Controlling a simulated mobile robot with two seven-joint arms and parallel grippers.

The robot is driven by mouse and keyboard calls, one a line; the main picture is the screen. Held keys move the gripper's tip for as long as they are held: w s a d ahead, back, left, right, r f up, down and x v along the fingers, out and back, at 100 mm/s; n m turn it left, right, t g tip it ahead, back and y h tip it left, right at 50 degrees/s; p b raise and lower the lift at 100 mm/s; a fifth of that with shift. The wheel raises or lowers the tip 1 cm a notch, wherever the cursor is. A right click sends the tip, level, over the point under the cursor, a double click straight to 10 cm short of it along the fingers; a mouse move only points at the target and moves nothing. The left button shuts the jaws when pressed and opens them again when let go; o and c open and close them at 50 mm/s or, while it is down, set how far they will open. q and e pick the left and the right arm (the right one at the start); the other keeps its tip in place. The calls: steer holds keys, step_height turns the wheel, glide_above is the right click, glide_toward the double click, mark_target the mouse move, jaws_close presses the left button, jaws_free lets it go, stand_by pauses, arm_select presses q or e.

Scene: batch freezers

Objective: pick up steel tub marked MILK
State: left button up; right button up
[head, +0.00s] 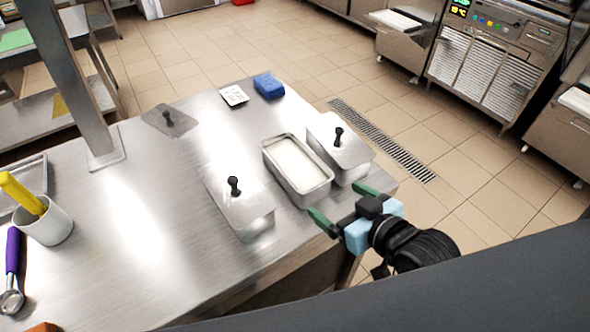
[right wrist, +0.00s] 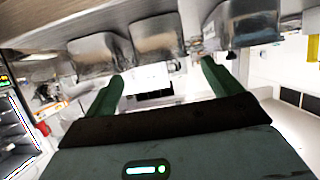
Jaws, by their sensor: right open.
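Three steel tubs stand close together on the steel table. One is open and filled with white contents; its wall (head: 314,193) faces me. A lidded tub (head: 256,224) with a black knob is left of it, and another lidded tub (head: 352,172) is right of it. I cannot read a MILK marking on any. My right gripper (head: 338,203) is open and empty, just off the near table edge, in front of the open tub and the right lidded tub. The right wrist view shows its spread green fingers (right wrist: 161,82), with steel tubs near the top. My left gripper is not in view.
A white cup (head: 48,222) and purple-handled scoop (head: 13,265) are at left. A steel post (head: 78,90) rises from the table. The table's left-centre is clear.

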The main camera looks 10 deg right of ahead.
glide_toward(308, 181)
steer(key=shift+w+a+r+p, duration=0.1)
steer(key=shift+w+a, duration=0.6)
steer(key=shift+w, duration=0.25)
steer(key=shift+w+a+f+p, duration=0.1)
steer(key=shift+w+a+p, duration=0.05)
steer(key=shift+w+a, duration=0.7)
steer(key=shift+w+a+r+p, duration=0.1)
steer(key=shift+w+a, duration=0.4)
steer(key=shift+w, duration=0.6)
